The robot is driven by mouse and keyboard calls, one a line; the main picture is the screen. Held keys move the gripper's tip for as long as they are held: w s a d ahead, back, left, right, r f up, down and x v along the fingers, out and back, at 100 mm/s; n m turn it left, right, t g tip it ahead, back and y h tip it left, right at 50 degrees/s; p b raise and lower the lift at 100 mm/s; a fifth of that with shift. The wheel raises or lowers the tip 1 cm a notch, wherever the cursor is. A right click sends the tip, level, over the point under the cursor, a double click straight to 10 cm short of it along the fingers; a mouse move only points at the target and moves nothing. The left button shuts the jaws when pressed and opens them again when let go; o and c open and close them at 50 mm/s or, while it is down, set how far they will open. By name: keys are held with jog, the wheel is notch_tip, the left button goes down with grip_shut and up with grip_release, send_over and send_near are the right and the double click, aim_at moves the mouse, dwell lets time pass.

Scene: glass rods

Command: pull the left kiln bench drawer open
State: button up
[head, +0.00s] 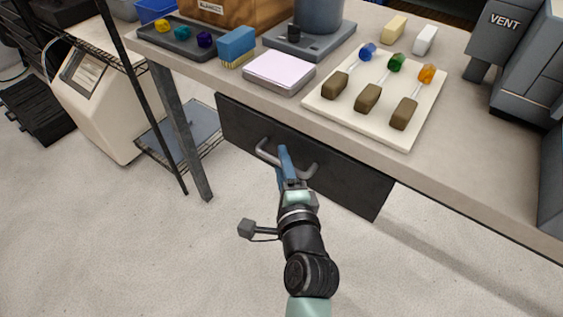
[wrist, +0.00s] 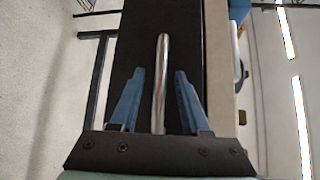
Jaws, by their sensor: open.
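The kiln bench drawer (head: 345,183) has a dark front under the bench top, and it looks closed. Its grey bar handle (head: 264,152) runs across the drawer front. My gripper (head: 284,154) is at the handle, in front of its middle. In the wrist view the handle (wrist: 161,75) passes lengthwise between the two blue fingers of my gripper (wrist: 155,90), with a gap on each side. The fingers are open. The dark drawer front (wrist: 184,30) lies behind the handle. In the head view my gripper hides part of the handle.
The bench top (head: 465,145) holds a white board (head: 400,140) with several rods, a pink-topped pad (head: 280,70), a blue brush (head: 237,45) and a dark tray (head: 170,42). A bench leg (head: 182,135) stands left of the drawer. The floor in front is clear.

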jog(key=shift+w+a, duration=0.1)
jog(key=shift+w, duration=0.35)
grip_shut()
dwell(1.2)
